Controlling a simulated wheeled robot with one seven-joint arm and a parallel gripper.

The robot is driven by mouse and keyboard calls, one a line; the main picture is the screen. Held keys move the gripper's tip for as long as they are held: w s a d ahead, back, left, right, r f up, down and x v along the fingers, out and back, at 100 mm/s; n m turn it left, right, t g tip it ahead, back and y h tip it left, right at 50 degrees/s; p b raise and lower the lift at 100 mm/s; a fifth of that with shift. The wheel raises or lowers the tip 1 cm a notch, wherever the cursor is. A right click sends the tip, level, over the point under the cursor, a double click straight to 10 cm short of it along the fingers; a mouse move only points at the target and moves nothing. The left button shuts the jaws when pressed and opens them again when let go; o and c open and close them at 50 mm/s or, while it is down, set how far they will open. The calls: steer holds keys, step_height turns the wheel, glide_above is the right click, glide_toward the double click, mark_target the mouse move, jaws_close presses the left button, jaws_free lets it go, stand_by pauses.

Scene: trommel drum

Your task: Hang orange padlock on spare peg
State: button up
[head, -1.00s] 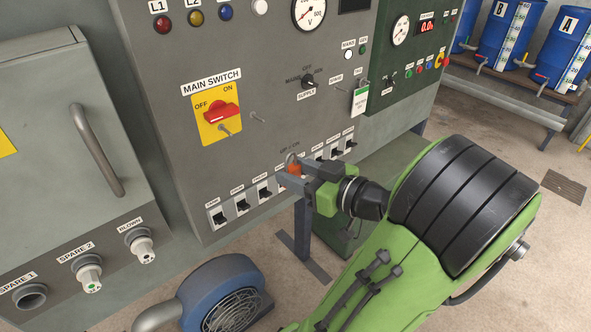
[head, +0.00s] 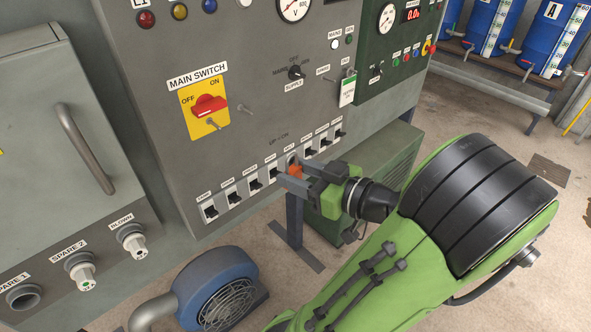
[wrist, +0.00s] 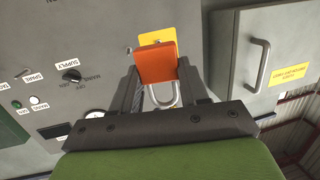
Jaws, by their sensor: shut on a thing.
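My gripper (head: 293,175) is shut on the orange padlock (head: 295,170), held in front of the row of switches low on the grey panel. In the wrist view the orange padlock (wrist: 157,63) sits between the fingers, with its silver shackle (wrist: 163,97) towards the gripper's base. In the head view the shackle is at the top, clear of any peg. A bare peg (head: 244,108) sticks out right of the main switch (head: 209,104). A SPARE label (wrist: 33,77) shows in the wrist view; which peg it marks is unclear.
Another peg (head: 212,124) stands below the main switch's red handle. A green-and-white tag (head: 348,90) hangs at the panel's right. The supply knob (head: 295,72) protrudes above. A blue blower (head: 218,290) stands on the floor below; a grey cabinet handle (head: 85,150) is at the left.

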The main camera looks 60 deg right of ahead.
steer(key=shift+s, duration=0.25)
steer(key=shift+s+a+p, duration=0.25)
steer(key=shift+s+a, duration=0.05)
steer(key=shift+s, duration=0.65)
steer(key=shift+s+a+p, duration=0.2)
steer(key=shift+s+a, duration=0.1)
steer(key=shift+s, duration=0.65)
steer(key=shift+s+a+p, duration=0.25)
steer(key=shift+s+a, duration=0.05)
steer(key=shift+s, duration=0.65)
